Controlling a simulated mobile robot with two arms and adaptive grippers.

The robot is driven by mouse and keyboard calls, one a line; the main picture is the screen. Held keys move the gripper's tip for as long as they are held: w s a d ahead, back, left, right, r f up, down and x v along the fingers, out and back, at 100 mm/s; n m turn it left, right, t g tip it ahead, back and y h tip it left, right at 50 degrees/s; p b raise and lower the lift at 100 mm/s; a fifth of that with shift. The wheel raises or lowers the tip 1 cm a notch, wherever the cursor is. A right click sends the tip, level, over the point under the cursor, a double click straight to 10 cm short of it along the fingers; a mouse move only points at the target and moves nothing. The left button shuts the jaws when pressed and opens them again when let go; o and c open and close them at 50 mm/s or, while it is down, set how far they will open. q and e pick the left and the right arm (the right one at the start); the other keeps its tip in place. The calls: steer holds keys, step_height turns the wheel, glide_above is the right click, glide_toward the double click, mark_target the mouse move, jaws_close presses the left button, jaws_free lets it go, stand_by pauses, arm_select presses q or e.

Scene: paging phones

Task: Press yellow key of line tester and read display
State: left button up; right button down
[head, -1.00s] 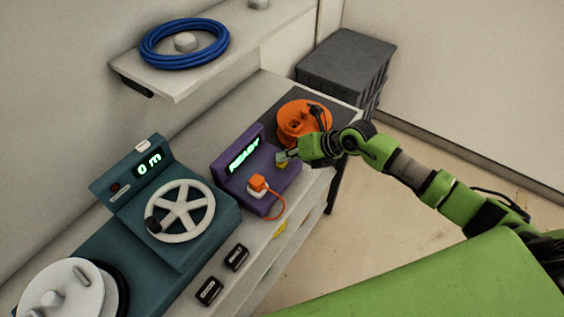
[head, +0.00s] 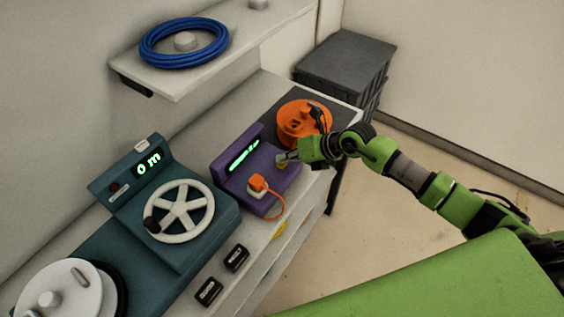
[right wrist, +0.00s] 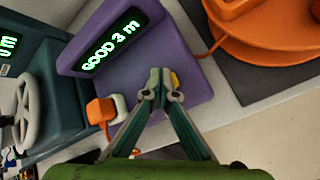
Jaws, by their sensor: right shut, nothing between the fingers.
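The purple line tester (head: 237,170) stands on the bench, and it fills the upper middle of the right wrist view (right wrist: 190,60). Its display (right wrist: 110,43) reads "GOOD 3 m" in the right wrist view; in the head view the display (head: 243,156) is too small to read. The yellow key (right wrist: 174,78) shows partly beside my fingertips. My right gripper (head: 283,157) is shut and empty, its tips at the key; it also shows in the right wrist view (right wrist: 160,80). Whether the tips touch the key I cannot tell. My left gripper is out of view.
An orange plug (head: 258,183) with a cord sits on the tester's left side. A teal winder (head: 170,215) with a white handwheel stands left, its display reading "0 m". An orange reel (head: 297,122) lies behind the gripper. A shelf (head: 185,80) holds a blue cable coil.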

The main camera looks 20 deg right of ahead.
mark_target(284, 165)
steer(key=shift+r+p, duration=0.8)
steer(key=shift+r, duration=0.1)
step_height(284, 165, up, 5)
steer(key=p, duration=0.4)
stand_by(0.6)
